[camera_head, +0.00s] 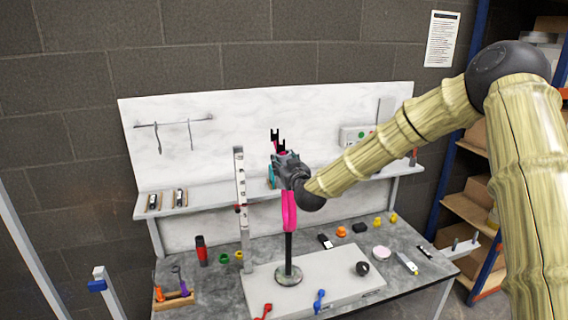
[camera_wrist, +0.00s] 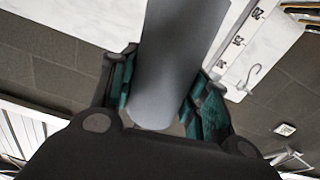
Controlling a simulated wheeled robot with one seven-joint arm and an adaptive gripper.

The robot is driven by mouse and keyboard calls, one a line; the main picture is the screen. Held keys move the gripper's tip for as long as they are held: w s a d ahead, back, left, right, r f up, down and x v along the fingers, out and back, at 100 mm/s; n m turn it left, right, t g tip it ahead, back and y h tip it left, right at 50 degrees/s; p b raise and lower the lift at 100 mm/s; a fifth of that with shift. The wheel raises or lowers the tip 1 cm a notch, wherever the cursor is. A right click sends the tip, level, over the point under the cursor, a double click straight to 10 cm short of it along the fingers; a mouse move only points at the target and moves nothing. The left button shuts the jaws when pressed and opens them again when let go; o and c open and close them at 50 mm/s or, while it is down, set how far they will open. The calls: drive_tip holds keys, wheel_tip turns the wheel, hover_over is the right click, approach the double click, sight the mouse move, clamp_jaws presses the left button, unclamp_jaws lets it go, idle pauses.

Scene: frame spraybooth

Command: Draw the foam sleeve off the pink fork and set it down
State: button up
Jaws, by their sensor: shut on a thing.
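The pink fork (camera_head: 289,212) stands upright on a black post with a round base (camera_head: 288,276) on the bench. Its dark prongs (camera_head: 275,136) rise above my gripper (camera_head: 276,174). In the wrist view, a smooth grey cylinder, which looks like the foam sleeve (camera_wrist: 172,60), lies between the teal-lined fingers of my gripper (camera_wrist: 163,95). The fingers are shut on it. In the head view my gripper and wrist hide the sleeve, so I cannot tell how much of it is still around the fork.
A tall measuring rule (camera_head: 241,205) stands just left of the fork. A light board (camera_head: 335,290) under the stand carries a red clamp (camera_head: 263,311) and a blue clamp (camera_head: 319,300). A red-black bottle (camera_head: 201,251) and several small parts lie around. Bare grey bench (camera_head: 220,280) shows at left.

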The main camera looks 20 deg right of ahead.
sight(282, 150)
drive_tip(key=shift+a+r, duration=0.15)
drive_tip(key=shift+r, duration=0.3)
drive_tip(key=shift+o, duration=0.2)
drive_tip(key=shift+w+r+p, duration=0.25)
drive_tip(key=shift+r+p, duration=0.05)
drive_tip(key=shift+r, duration=0.65)
drive_tip(key=shift+c, duration=0.2)
drive_tip(key=shift+s+a+r, duration=0.2)
drive_tip(key=shift+s+r, duration=0.1)
drive_tip(key=shift+s, duration=0.1)
drive_tip(key=shift+w+d+f, duration=0.1)
drive_tip(key=shift+d, duration=0.05)
drive_tip(key=shift+r+p, duration=0.3)
drive_tip(key=shift+r, duration=0.15)
drive_tip(key=shift+r, duration=0.1)
drive_tip(key=shift+a+r+p, duration=0.15)
drive_tip(key=shift+r+p, duration=0.3)
drive_tip(key=shift+r, duration=0.65)
drive_tip(key=shift+a+r+p, duration=0.1)
drive_tip(key=shift+r+p, duration=0.35)
drive_tip(key=shift+r, duration=0.65)
